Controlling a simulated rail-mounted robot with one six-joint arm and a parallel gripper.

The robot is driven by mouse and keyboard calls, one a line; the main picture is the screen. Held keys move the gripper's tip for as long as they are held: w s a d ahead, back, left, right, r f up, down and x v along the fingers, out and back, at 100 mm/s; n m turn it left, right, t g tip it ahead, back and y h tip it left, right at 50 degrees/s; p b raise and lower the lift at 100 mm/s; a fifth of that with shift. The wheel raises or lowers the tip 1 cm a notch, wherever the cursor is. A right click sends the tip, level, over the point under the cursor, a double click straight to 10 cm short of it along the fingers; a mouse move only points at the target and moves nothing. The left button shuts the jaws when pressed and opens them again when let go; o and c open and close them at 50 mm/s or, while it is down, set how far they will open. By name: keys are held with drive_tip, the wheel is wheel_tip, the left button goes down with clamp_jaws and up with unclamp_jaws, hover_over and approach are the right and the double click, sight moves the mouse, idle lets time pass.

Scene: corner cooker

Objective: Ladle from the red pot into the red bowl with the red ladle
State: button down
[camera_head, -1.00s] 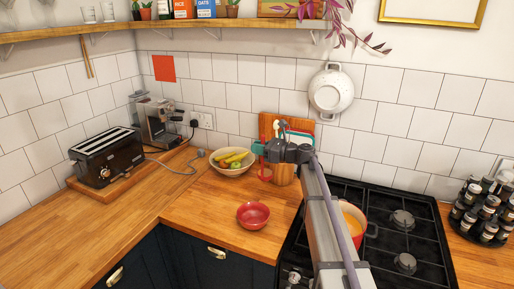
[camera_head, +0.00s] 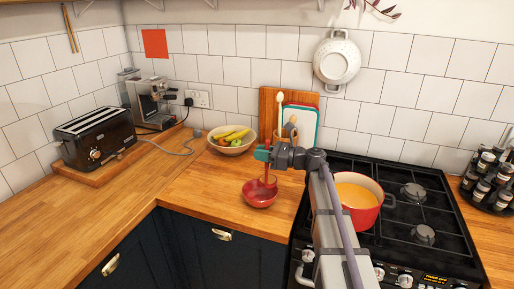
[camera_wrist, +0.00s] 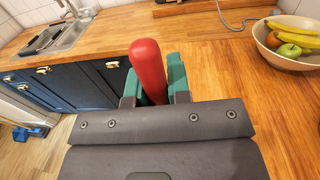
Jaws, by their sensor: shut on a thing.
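My gripper (camera_head: 262,153) is shut on the handle of the red ladle (camera_wrist: 148,68), which stands up between the teal fingers in the wrist view. In the head view the ladle hangs down from the gripper, its lower end at the red bowl (camera_head: 258,201) on the wooden counter. Whether the ladle touches the bowl, and what the ladle or bowl holds, I cannot tell. The red pot (camera_head: 365,217), with orange liquid inside, stands on the hob to the right, partly behind my arm.
A fruit bowl (camera_head: 219,148) sits behind the red bowl, and chopping boards (camera_head: 303,118) and utensils stand against the wall. A toaster (camera_head: 95,138) and coffee machine (camera_head: 150,100) are at left. Spice jars (camera_head: 487,180) stand right of the hob. The counter left of the bowl is clear.

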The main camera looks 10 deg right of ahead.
drive_tip(key=shift+s+f, duration=0.35)
drive_tip(key=shift+s, duration=0.2)
